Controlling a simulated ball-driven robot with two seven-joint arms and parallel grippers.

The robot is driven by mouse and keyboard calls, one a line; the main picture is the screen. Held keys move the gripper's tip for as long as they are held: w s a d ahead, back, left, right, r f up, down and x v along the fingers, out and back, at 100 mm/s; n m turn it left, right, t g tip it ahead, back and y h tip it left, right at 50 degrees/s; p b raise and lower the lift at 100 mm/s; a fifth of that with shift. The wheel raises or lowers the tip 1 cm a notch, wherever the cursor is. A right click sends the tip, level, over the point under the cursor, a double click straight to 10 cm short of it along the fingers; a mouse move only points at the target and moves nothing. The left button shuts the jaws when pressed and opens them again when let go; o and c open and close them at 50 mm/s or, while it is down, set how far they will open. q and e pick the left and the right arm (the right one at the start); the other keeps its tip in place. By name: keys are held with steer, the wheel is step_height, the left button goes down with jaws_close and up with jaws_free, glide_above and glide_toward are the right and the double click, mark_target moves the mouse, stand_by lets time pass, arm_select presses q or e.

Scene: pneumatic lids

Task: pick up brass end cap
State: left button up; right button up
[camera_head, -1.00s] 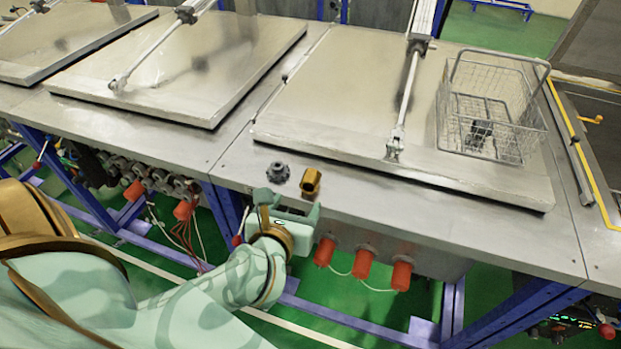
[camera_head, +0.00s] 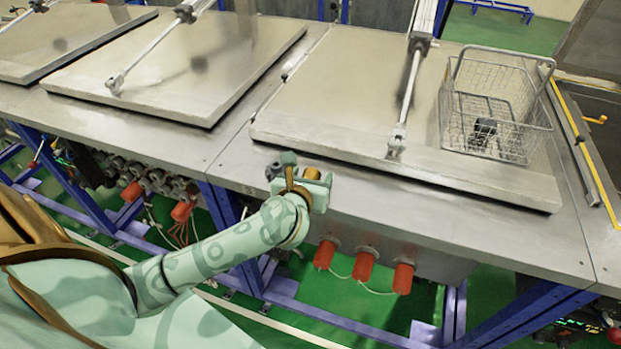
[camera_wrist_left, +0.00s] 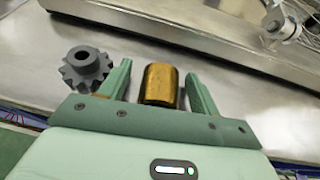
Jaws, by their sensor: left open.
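The brass end cap (camera_wrist_left: 161,85) stands on the metal bench top and shows between the two fingers of my left gripper (camera_wrist_left: 157,80) in the left wrist view. The fingers are apart, with a visible gap on each side of the cap. In the head view my left gripper (camera_head: 302,172) is at the bench's front edge and partly hides the brass end cap (camera_head: 312,173). My right gripper is not in view.
A dark grey gear (camera_wrist_left: 87,68) sits just left of the left finger, close to it. A large metal lid (camera_head: 340,100) lies behind, with a wire basket (camera_head: 495,110) on its right side. The bench top right of the cap is clear.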

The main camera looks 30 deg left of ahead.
arm_select(q)
jaws_close()
